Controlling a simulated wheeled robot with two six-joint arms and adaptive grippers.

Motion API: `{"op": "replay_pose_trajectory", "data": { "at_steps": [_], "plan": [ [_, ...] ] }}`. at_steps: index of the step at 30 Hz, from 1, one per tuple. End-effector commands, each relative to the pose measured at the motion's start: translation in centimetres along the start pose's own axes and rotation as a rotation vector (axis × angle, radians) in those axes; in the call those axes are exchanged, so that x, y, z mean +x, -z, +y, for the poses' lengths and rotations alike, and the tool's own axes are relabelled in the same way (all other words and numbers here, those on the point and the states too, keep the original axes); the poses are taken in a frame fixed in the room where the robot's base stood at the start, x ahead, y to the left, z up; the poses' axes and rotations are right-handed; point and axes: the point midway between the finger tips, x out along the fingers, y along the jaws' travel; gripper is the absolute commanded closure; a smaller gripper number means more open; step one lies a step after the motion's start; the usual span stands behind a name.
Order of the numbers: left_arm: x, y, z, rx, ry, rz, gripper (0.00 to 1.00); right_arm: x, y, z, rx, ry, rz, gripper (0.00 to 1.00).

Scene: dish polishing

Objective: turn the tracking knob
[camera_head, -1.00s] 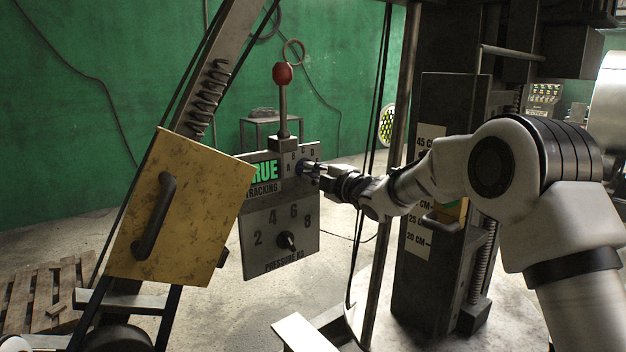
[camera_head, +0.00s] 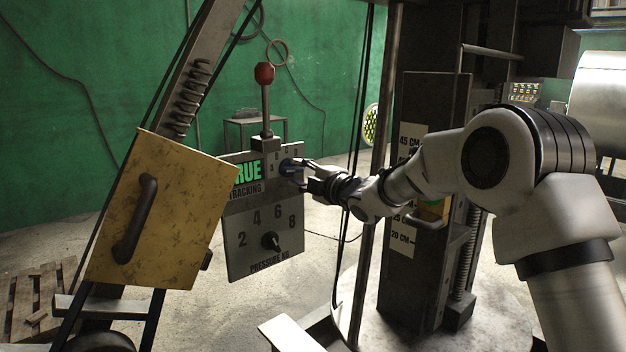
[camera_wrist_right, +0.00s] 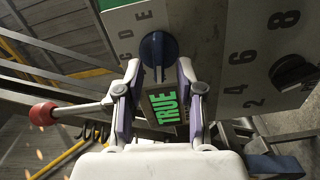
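The tracking knob (camera_head: 290,167) is a dark blue knob on the upper right of a grey panel (camera_head: 240,220), beside a green TRUE display (camera_head: 249,172). My right gripper (camera_head: 302,173) is at the knob with its fingers spread. In the right wrist view the blue knob (camera_wrist_right: 158,50) lies between and just beyond the fingertips (camera_wrist_right: 158,68), with the fingers apart on either side. I cannot tell whether either finger touches it. Letters C, D and E stand beside the knob there. The TRUE display (camera_wrist_right: 166,106) shows between the fingers. My left gripper is not in view.
A red-balled lever (camera_head: 265,75) rises above the panel. A black pressure knob (camera_head: 271,241) sits below. A yellow plate with a handle (camera_head: 160,215) stands to the left. A dark column with a centimetre scale (camera_head: 405,235) stands behind my right arm.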

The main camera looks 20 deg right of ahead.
Motion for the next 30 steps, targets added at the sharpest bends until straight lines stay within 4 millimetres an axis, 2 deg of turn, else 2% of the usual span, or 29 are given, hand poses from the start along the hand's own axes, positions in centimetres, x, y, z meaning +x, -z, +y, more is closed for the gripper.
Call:
{"op": "replay_pose_trajectory", "data": {
  "at_steps": [6, 12, 17, 30],
  "plan": [
    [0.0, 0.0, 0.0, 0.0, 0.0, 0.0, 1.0, -5.5, 0.0, 0.1, 0.006, -0.002, -0.001, 0.62],
    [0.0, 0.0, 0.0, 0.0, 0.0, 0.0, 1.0, -9.5, 0.0, 0.0, 0.003, -0.001, 0.0, 0.62],
    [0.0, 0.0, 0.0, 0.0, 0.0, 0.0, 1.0, -10.5, 0.1, -0.1, 0.0, 0.001, 0.001, 0.62],
    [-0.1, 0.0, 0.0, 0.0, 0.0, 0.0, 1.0, -10.4, 0.0, -0.5, 0.003, 0.01, -0.001, 0.62]
  ]
}}
